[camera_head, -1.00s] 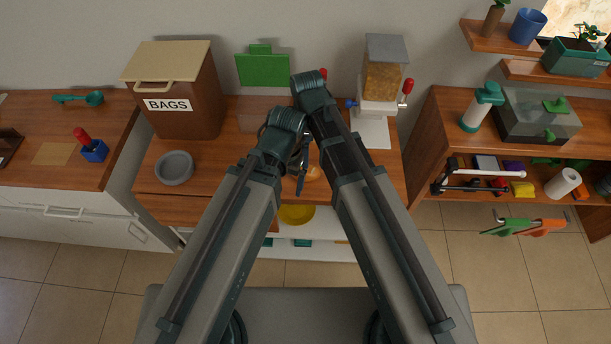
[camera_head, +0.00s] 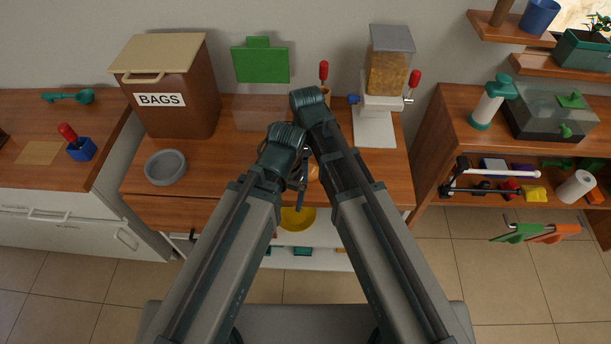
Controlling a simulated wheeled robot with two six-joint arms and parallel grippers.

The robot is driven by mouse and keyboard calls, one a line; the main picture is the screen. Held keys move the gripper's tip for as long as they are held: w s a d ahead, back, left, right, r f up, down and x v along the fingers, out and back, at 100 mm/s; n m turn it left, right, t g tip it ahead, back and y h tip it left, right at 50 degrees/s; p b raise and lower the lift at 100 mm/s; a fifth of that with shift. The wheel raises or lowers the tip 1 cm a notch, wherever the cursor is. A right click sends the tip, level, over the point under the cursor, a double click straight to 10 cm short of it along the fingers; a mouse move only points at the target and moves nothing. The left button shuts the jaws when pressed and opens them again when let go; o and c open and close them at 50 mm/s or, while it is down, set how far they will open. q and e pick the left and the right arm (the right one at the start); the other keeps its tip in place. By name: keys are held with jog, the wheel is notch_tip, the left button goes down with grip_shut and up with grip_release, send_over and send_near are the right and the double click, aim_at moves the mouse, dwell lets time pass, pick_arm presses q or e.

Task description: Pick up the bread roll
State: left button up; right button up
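A small orange-brown thing, which may be the bread roll (camera_head: 314,172), shows between my two arms at the front of the wooden counter. My arms hide most of it. My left gripper (camera_head: 300,190) points down beside it, just to its left; its fingers are small and partly hidden, so I cannot tell whether they touch it or are open. My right arm reaches in from the right to a spot just behind the same place, and its gripper is hidden behind the arm links.
A brown BAGS box (camera_head: 175,90) and a grey bowl (camera_head: 166,168) stand left on the counter (camera_head: 225,150). A cereal dispenser (camera_head: 388,75) stands at the back right. A yellow bowl (camera_head: 297,218) sits on a lower shelf. A red-handled tool (camera_head: 323,72) stands behind my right arm.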

notch_tip(320, 180, down, 4)
jog(key=b, duration=0.3)
jog(key=shift+a+r, duration=0.1)
jog(key=shift+r, duration=0.05)
jog(key=shift+r, duration=0.1)
jog(key=c, duration=1.3)
